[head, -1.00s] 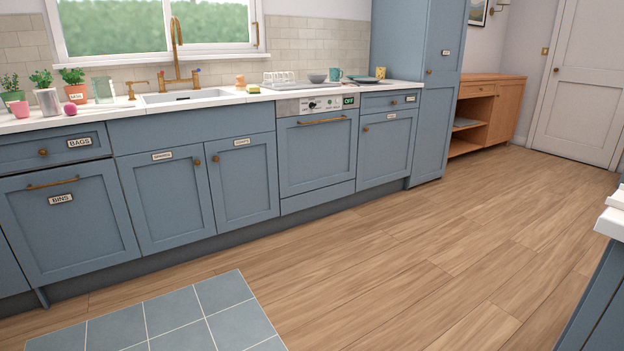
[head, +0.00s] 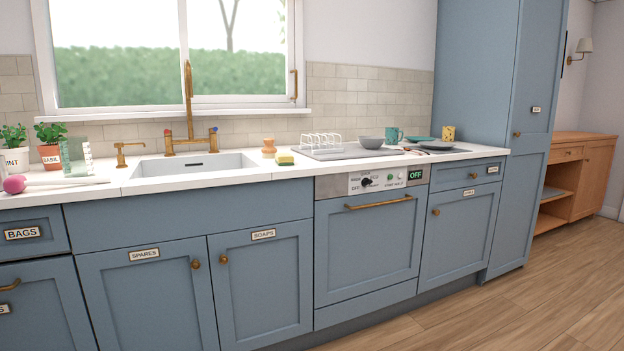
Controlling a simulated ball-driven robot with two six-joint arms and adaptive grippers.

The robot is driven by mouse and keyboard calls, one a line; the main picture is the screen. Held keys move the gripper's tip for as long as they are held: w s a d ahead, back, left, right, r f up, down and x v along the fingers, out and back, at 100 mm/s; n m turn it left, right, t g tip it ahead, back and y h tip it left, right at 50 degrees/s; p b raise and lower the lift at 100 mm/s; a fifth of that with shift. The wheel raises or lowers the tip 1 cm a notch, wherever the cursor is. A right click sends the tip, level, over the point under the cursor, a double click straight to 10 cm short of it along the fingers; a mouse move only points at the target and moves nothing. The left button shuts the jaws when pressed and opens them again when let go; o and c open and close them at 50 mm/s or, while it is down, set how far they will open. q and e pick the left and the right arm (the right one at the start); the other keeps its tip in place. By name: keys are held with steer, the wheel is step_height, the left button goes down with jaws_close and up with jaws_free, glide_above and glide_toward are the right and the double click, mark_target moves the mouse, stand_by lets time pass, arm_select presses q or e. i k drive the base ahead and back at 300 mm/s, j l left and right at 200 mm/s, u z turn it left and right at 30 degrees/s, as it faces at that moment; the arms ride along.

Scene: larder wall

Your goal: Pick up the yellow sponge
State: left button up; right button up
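The yellow sponge (head: 285,158) lies on the white countertop (head: 240,177), just right of the sink (head: 190,165) and near the counter's front edge. Its lower part looks green. A wooden brush or knob-shaped thing (head: 269,147) stands just behind it to the left. Nothing covers the sponge. Neither of my grippers shows in the head view.
A grey drainer tray (head: 345,154) with a white rack (head: 320,141) and a grey bowl (head: 371,142) is right of the sponge. A brass tap (head: 189,120) rises behind the sink. Blue cupboards (head: 262,285) front the counter. Wooden floor (head: 540,290) is clear at right.

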mark_target(282, 159)
steer(key=i+l+z, duration=0.25)
steer(key=i+z, duration=0.15)
steer(key=i, duration=0.4)
steer(key=i+z, duration=0.35)
steer(key=i, duration=0.45)
steer(key=i+j+z, duration=0.25)
steer(key=i+z, duration=0.15)
steer(key=i, duration=0.4)
steer(key=i+u, duration=0.2)
steer(key=u, duration=0.25)
steer(key=i+l+u, duration=0.1)
steer(key=u, duration=0.35)
steer(key=i+l+u, duration=0.15)
steer(key=u, duration=0.3)
steer(key=i+l+u, duration=0.2)
steer(key=u, duration=0.25)
